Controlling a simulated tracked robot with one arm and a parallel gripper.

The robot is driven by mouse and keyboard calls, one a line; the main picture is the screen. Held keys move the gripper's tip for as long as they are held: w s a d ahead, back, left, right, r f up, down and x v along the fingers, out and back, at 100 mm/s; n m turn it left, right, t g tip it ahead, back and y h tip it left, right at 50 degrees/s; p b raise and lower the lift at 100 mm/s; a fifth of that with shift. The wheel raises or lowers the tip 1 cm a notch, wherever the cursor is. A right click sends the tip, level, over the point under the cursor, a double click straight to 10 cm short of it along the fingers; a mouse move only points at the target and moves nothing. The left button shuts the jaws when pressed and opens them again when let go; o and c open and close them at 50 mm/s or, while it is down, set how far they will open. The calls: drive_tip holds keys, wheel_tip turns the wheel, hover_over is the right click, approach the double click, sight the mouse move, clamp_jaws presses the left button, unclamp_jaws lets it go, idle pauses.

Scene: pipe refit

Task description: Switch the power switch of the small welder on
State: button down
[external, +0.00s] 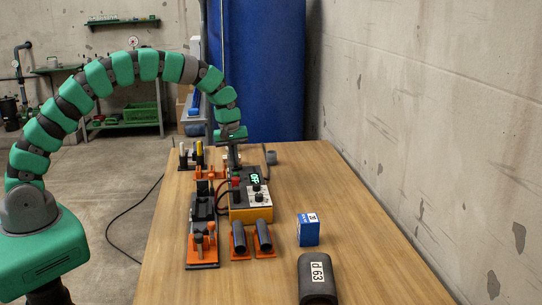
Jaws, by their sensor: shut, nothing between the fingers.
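The small welder (261,213) is an orange and dark box with a light front panel and knobs, standing on the wooden table. Its green display (255,177) seems to read "OFF". A red part (236,182) shows on its top left; I cannot tell whether it is the power switch. My gripper (234,164) points down at the welder's back left top edge, just behind the red part. It is shut and empty. Whether its tips touch the welder cannot be told at this size.
An orange clamp fixture (203,250) stands left of the welder. Two dark pipe pieces on orange holders (240,253) are in front. A blue box (308,231) and a dark pipe labelled "d 63" (319,287) lie to the right. The table's right side (340,190) is clear.

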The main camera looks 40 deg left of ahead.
wheel_tip(320, 180, up, 14)
drive_tip(key=s+a+p, duration=0.1)
drive_tip(key=shift+s+a+f+p, duration=0.15)
drive_tip(key=shift+a+f+p, duration=0.1)
drive_tip(key=shift+p, duration=0.1)
drive_tip(key=shift+w+d+r+b, duration=0.1)
drive_tip(key=shift+w+d+b, duration=0.4)
drive_tip(key=shift+d, duration=0.1)
